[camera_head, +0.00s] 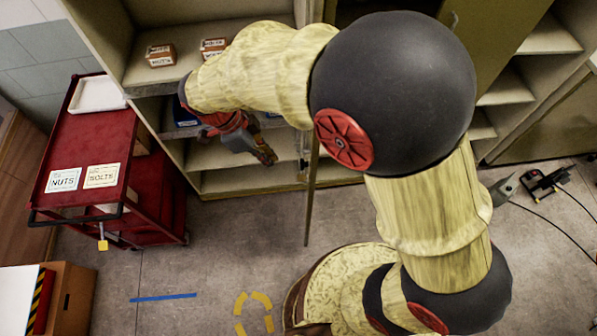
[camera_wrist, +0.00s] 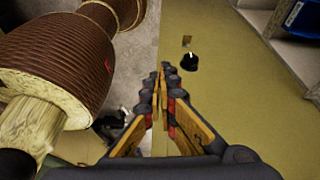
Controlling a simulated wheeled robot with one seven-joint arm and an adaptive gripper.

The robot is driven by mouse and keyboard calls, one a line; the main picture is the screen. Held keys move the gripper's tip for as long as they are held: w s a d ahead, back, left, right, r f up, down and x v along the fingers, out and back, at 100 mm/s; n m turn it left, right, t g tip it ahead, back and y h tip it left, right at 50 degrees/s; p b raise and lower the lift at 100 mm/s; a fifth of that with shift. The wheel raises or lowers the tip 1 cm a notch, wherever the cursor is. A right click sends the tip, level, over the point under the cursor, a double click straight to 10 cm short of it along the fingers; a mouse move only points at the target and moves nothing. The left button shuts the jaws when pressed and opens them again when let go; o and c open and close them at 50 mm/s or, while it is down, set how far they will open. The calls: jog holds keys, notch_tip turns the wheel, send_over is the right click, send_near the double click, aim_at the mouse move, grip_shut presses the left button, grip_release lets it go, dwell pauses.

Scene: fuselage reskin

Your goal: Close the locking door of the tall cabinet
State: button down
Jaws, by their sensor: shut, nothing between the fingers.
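The cabinet door shows in the wrist view as a flat olive panel (camera_wrist: 235,75) with a black knob (camera_wrist: 189,61) and a small latch plate above it. In the head view the open door (camera_head: 312,190) is seen nearly edge-on, standing out from the tall cabinet (camera_head: 225,187), whose shelves are exposed. My gripper (camera_head: 265,155) is left of the door's edge, in front of the lower shelves. In the wrist view my gripper (camera_wrist: 163,78) is shut and empty, its tips just left of and below the knob. I cannot tell whether the fingers touch the panel.
A red cart (camera_head: 90,150) with nuts and bolts labels stands left of the cabinet. Small labelled boxes (camera_head: 161,55) sit on an upper shelf. An olive panel (camera_head: 485,35) and more shelves are at upper right. A black device with cables (camera_head: 543,182) lies on the floor.

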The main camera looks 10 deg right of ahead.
jog(key=s+d+f+m+p, duration=0.1)
jog(key=d+f+p, duration=0.1)
jog(key=d+f, duration=0.5)
jog(key=shift+d+f+m, duration=0.3)
jog(key=shift+d+f, duration=0.05)
jog(key=shift+f, duration=0.8)
jog(key=shift+s+d, duration=0.1)
